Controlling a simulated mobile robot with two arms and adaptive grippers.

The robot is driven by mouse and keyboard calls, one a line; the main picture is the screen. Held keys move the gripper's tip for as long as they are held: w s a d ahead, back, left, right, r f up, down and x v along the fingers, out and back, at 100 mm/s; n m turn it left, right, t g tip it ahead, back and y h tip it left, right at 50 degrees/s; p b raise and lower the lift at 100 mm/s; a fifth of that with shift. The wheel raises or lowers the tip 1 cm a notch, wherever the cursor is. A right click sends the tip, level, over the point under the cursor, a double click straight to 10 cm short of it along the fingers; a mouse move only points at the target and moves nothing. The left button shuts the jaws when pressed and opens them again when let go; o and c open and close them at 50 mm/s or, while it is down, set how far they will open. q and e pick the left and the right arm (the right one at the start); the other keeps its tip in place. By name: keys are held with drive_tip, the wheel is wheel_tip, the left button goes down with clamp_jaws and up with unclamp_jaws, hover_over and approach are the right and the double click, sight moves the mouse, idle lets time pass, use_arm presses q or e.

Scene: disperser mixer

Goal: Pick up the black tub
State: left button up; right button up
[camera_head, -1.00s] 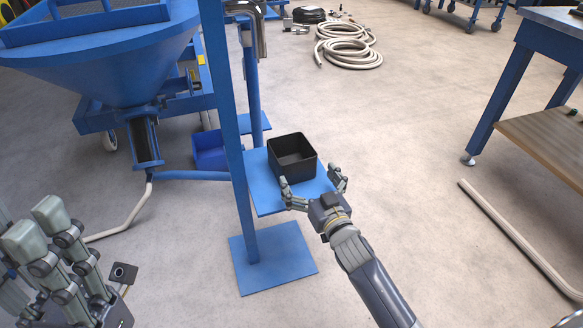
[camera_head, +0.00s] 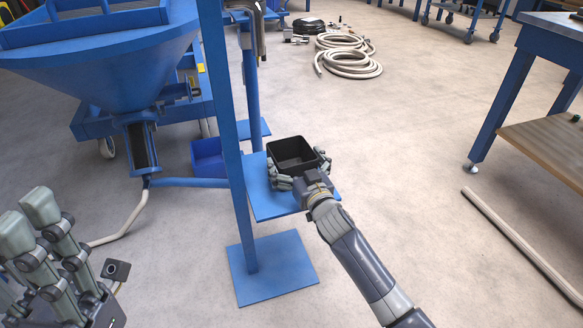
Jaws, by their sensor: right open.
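The black tub (camera_head: 291,150) is an open, square, empty-looking box standing upright on a small blue shelf (camera_head: 272,202) fixed to a blue post. My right gripper (camera_head: 299,168) is at the tub's near side, with its fingers spread, one to the left and one to the right of the tub's near part. The fingers look very close to the tub's walls; I cannot tell whether they touch. The gripper hides the lower front of the tub. My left gripper (camera_head: 45,245) is at the lower left, far from the tub, with its fingers pointing up.
The blue post (camera_head: 230,150) rises just left of the shelf, above a blue floor plate (camera_head: 275,270). A blue hopper (camera_head: 105,65) and blue bin (camera_head: 208,155) stand left. A workbench (camera_head: 510,85) stands right; a pipe (camera_head: 520,242) lies on the floor.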

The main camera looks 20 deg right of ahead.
drive_tip(key=shift+c, duration=0.6)
drive_tip(key=c, duration=0.8)
drive_tip(key=shift+r, duration=0.1)
